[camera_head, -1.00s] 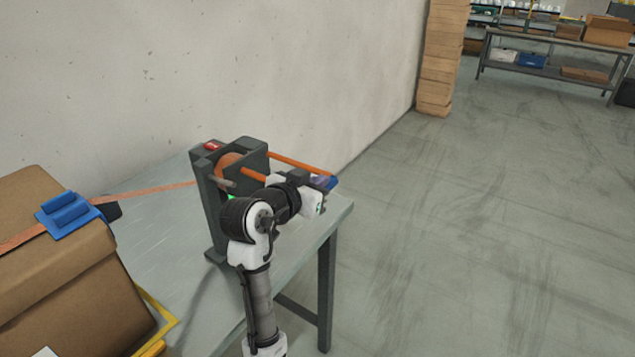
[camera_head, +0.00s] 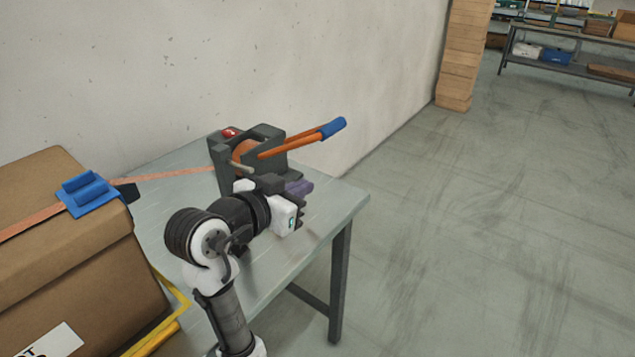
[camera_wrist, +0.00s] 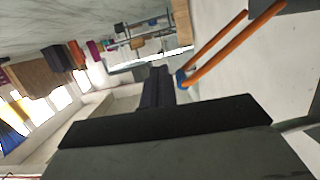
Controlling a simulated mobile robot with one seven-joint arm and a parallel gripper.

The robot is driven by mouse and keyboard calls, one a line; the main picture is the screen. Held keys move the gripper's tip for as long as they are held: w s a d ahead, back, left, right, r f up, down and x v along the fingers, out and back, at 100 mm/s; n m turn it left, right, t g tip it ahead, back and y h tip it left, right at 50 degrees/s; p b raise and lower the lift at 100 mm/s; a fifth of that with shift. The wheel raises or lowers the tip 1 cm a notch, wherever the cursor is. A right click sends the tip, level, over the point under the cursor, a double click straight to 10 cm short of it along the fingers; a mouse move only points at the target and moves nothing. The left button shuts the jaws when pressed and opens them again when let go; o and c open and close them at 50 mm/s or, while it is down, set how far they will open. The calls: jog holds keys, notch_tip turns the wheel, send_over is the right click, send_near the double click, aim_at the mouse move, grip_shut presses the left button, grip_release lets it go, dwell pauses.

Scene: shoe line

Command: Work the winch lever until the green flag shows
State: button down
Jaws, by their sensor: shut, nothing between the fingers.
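The winch (camera_head: 273,137) is a dark grey frame with an orange drum, standing on the table near the wall. A red flag (camera_head: 230,132) shows on its top; no green flag is seen. The orange lever (camera_head: 300,142) points up and right and ends in a blue grip (camera_head: 333,127). My gripper (camera_head: 300,187) is shut and empty, below the lever and apart from it in the head view. In the wrist view the shut fingers (camera_wrist: 157,88) appear beside the blue grip (camera_wrist: 182,80); contact cannot be told there.
An orange strap (camera_head: 165,175) runs from the winch over a cardboard box (camera_head: 85,255) with a blue corner piece (camera_head: 88,193). The grey table (camera_head: 255,285) ends right of the winch, with open floor beyond. A wall stands behind; stacked cartons (camera_head: 462,50) are farther off.

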jog(key=shift+v, duration=1.05)
jog(key=shift+r, duration=0.1)
